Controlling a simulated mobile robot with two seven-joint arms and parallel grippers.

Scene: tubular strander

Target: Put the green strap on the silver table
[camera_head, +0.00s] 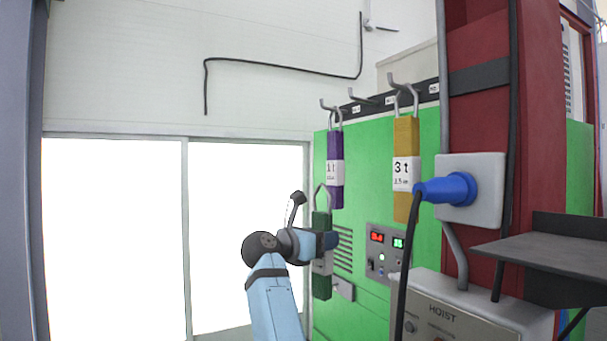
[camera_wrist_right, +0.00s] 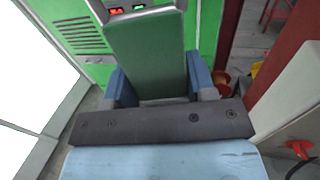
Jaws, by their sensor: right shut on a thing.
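The green strap (camera_head: 321,284) hangs upright in my right gripper (camera_head: 325,241), in front of the green cabinet. It has a pale label band in its middle and a thin loop at its top. In the right wrist view the green strap (camera_wrist_right: 148,55) stands between the blue fingers of my right gripper (camera_wrist_right: 160,88), which is shut on it. The strap is clear of the hooks above. My left gripper is not in view. I cannot make out a silver table for certain; a grey shelf-like surface (camera_head: 545,252) shows at the right edge.
A purple strap (camera_head: 335,170) and a yellow strap (camera_head: 406,140) hang from the hook rail (camera_head: 372,104) on the green cabinet (camera_head: 375,215). A blue plug (camera_head: 447,189) with a black cable juts from the red column (camera_head: 482,110). A hoist box (camera_head: 455,318) stands low right.

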